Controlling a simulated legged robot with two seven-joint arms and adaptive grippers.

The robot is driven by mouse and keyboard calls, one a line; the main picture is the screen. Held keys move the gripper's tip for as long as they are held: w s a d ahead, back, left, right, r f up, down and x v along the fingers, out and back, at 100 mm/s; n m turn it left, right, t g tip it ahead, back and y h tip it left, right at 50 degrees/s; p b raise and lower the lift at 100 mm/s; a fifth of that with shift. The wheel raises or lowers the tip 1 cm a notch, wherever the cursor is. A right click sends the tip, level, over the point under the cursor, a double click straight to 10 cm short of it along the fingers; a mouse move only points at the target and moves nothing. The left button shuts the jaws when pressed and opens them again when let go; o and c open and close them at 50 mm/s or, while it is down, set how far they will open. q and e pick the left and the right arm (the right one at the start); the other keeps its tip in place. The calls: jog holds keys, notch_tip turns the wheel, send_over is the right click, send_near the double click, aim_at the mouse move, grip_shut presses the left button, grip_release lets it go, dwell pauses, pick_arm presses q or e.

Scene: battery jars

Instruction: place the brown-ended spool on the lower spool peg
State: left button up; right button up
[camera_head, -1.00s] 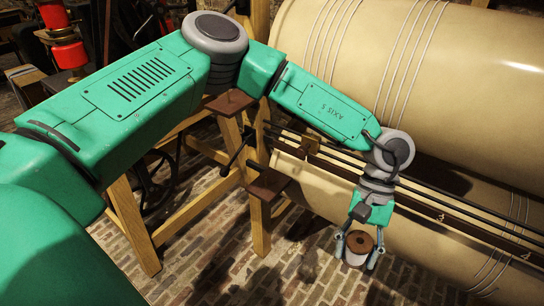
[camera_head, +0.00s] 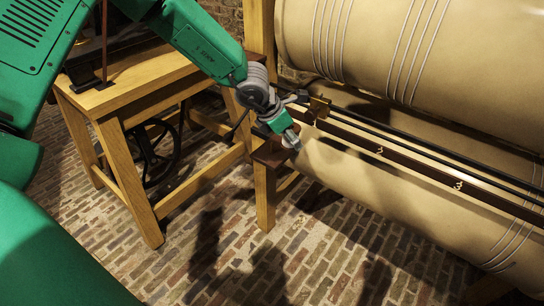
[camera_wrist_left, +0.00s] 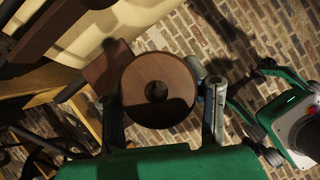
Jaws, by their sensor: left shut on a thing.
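My left gripper (camera_head: 287,136) is shut on the brown-ended spool (camera_wrist_left: 136,91), whose round brown end with a centre hole faces the left wrist camera between the two fingers. In the head view the spool is small and mostly hidden by the gripper; a pale bit of it (camera_head: 292,142) shows. A brown bracket (camera_head: 268,153) on the wooden post lies just left of and below the gripper. It also shows in the left wrist view (camera_wrist_left: 106,66), partly behind the spool. I cannot make out a peg on it, nor tell whether the spool touches it.
A dark rail with numbers (camera_head: 415,171) runs right from the post, in front of large cream cylinders (camera_head: 430,50). A wooden frame table (camera_head: 135,90) with a dark wheel (camera_head: 155,148) under it stands left. The brick floor (camera_head: 220,240) is open in front.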

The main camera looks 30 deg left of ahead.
aim_at(272, 152)
pick_arm(q)
jog(key=a+n+y, duration=0.1)
jog(key=a+n, duration=0.1)
jog(key=w+a+r+n+y+b, duration=0.1)
jog(key=a+n, duration=0.1)
jog(key=w+a+n+y+b, duration=0.1)
jog(key=a+n, duration=0.1)
jog(key=a, duration=0.1)
jog(key=shift+r+n+t, duration=0.35)
jog(key=shift+n+t, duration=0.05)
jog(key=shift+y, duration=0.3)
jog(key=f+b, duration=0.4)
jog(key=f, duration=0.1)
jog(key=shift+a, duration=0.3)
notch_tip(272, 152, down, 5)
jog(key=b, duration=0.4)
jog(key=shift+d+r+b, duration=0.1)
jog(key=shift+b, duration=0.3)
jog(key=shift+r, duration=0.15)
jog(key=shift+c, duration=0.4)
jog(key=o, duration=1.1)
jog(key=shift+c, duration=0.2)
